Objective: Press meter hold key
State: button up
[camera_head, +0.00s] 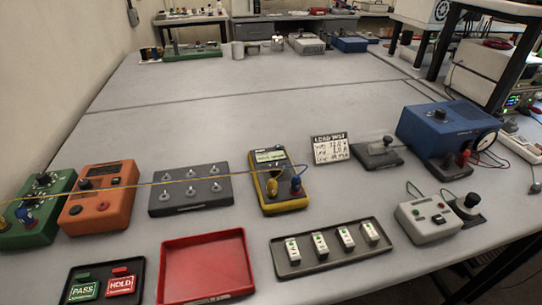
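A yellow handheld meter (285,202) lies on the grey bench near the middle of the view. Its lit display (270,156) is at its far end, and its text is too small to read. A thin yellow lead runs left from the meter across the bench. My gripper is not in view.
A black tray with PASS and HOLD (121,284) plates, an empty red tray (205,268) and a tray of several white modules (320,243) lie in front. A grey switch box (191,190), orange box (99,199) and blue supply (437,130) flank the meter.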

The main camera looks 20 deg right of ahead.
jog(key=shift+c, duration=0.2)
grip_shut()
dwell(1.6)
